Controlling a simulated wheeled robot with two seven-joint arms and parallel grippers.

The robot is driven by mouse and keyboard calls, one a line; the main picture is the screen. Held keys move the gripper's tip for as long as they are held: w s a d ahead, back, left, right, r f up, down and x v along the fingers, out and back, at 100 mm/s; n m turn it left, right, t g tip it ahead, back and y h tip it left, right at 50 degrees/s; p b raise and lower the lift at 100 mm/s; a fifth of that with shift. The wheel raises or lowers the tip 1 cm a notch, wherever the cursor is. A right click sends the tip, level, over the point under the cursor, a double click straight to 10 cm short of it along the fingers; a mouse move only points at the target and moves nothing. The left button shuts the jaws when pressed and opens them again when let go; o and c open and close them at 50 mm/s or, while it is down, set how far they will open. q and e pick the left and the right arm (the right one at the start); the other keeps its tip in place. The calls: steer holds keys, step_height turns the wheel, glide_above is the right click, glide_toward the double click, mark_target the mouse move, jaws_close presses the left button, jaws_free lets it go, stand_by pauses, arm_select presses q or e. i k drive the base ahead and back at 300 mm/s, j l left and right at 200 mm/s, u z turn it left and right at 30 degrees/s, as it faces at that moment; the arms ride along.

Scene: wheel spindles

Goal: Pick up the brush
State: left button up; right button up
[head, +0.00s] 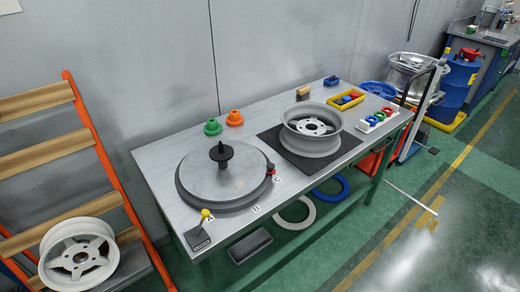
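A small tan, wooden-looking block (303,92) stands near the back edge of the workbench (160,165), behind the wheel rim. It looks most like the brush, but it is too small to make out bristles. Its lower part is close to the rim's far side, and I see a gap between them. Neither of my grippers shows in the head view.
A white wheel rim (311,128) lies on a black mat (283,152). Left of it is a round grey turntable (222,180) with a black cone. Green (213,127) and orange (235,118) flanged pieces and a yellow tray (346,99) stand along the back.

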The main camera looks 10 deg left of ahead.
mark_target(301, 92)
steer(key=i+l, duration=0.2)
steer(key=l, duration=0.15)
steer(key=i+l, duration=0.15)
steer(key=l, duration=0.2)
steer(key=i+l, duration=0.2)
steer(key=l, duration=0.2)
steer(key=i+l+u, duration=0.1)
steer(key=l, duration=0.25)
steer(key=i+l, duration=0.4)
steer(key=l, duration=0.35)
